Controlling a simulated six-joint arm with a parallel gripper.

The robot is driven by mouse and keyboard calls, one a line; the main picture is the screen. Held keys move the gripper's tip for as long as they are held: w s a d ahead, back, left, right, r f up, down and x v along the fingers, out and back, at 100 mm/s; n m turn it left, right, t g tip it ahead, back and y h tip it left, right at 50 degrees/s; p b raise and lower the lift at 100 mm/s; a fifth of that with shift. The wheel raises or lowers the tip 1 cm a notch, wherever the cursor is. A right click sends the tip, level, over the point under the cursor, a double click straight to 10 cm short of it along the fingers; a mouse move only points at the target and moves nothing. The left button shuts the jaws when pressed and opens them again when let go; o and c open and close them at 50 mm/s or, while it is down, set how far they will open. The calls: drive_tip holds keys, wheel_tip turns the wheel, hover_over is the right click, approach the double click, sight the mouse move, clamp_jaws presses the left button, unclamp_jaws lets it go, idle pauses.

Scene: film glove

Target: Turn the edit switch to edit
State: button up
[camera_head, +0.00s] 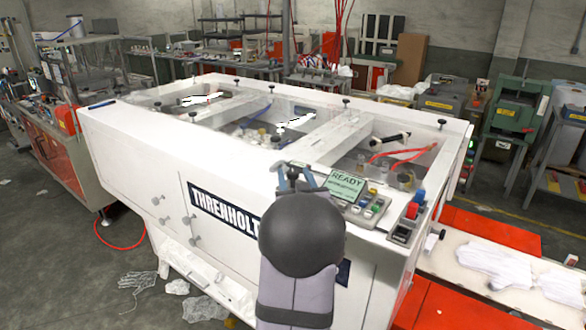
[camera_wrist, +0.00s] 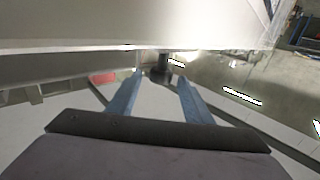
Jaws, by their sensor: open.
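My gripper (camera_head: 302,178) is open at the front top edge of the white machine (camera_head: 140,138), just left of the green READY screen (camera_head: 346,185). My arm hides part of the machine's front. A small control panel (camera_head: 366,208) with several coloured buttons lies below the screen. A box with red and blue controls (camera_head: 413,208) is to its right. I cannot make out which control is the edit switch. In the wrist view my open fingertips (camera_wrist: 161,77) point at a dark upright knob (camera_wrist: 162,66). It appears between or just beyond them; I cannot tell if they touch.
Black knobs (camera_head: 276,140) stand along the machine's rim and crossbars. Its top has clear panels. Red hoses (camera_head: 402,155) run inside at the right. A red and white bench with white gloves (camera_head: 495,262) stands at the lower right.

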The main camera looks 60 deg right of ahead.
drive_tip(key=shift+p+x, duration=0.4)
drive_tip(key=shift+x, duration=0.8)
drive_tip(key=c, duration=1.1)
drive_tip(key=shift+o, duration=0.2)
